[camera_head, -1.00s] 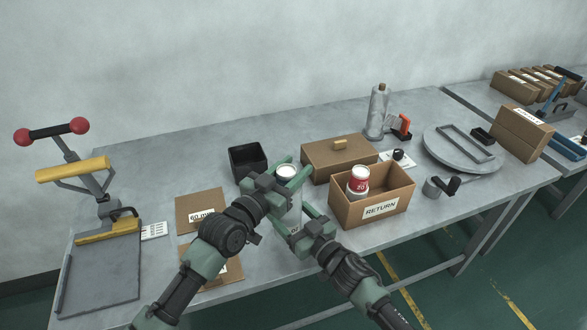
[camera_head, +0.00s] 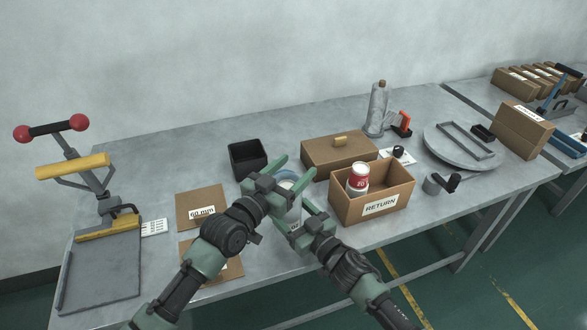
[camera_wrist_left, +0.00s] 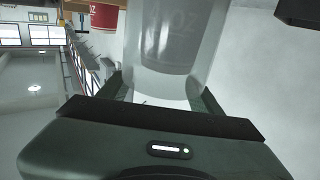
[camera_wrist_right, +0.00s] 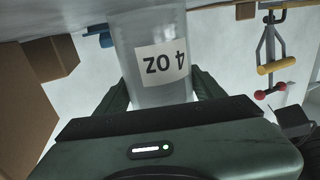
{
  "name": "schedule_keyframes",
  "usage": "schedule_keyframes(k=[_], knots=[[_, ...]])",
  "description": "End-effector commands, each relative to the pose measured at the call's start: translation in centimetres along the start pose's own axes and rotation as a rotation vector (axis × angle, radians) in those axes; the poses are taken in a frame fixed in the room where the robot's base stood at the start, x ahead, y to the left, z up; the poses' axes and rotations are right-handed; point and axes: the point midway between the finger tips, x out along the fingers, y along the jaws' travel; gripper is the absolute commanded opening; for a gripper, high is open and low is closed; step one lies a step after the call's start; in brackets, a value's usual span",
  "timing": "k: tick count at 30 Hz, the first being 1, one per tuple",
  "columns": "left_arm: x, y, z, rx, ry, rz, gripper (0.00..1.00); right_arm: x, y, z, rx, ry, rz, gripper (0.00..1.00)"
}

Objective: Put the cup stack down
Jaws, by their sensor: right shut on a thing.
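The cup stack (camera_head: 293,215) is a tall, pale, translucent cylinder with a "4 OZ" label, which shows in the right wrist view (camera_wrist_right: 160,62). It stands about upright near the table's (camera_head: 150,185) front middle. My right gripper (camera_head: 297,212) is shut on it from the right, low on its side. My left gripper (camera_head: 298,168) is open, its fingers apart on either side of the stack, which also shows in the left wrist view (camera_wrist_left: 175,50). The arms partly hide the stack, and I cannot tell whether its base touches the table.
An open RETURN box (camera_head: 385,206) holding a red and white cup (camera_head: 357,178) is close on the right. A black bin (camera_head: 247,158) and lidded brown box (camera_head: 338,155) stand behind. A "60 mm" card (camera_head: 200,203) lies left, near a lever press (camera_head: 95,190).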

Motion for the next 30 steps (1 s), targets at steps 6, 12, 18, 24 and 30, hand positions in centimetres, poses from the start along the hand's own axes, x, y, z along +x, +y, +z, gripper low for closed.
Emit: schedule_keyframes(k=[6, 12, 18, 24, 30], knots=[[0.0, 0.0, -0.3, 0.0, 0.002, 0.0, 0.65, 0.0, 0.0, 0.0, 0.0, 0.0, 0.0, 0.3], [-1.9, 0.0, -1.1, 0.001, -0.002, 0.0, 0.65, 0.0, 0.0, 0.0, 0.0, 0.0, 0.0, 0.3], [-6.6, 0.1, -1.1, 0.002, -0.002, 0.001, 0.65, 0.0, 0.0, 0.0, 0.0, -0.001, 0.0, 0.3], [-10.2, 0.0, -1.1, 0.002, -0.003, 0.0, 0.65, 0.0, 0.0, 0.0, 0.0, 0.0, 0.0, 0.3], [-11.9, 0.0, -1.2, 0.0, 0.0, 0.0, 0.65, 0.0, 0.0, 0.0, 0.0, 0.0, 0.0, 0.3]])
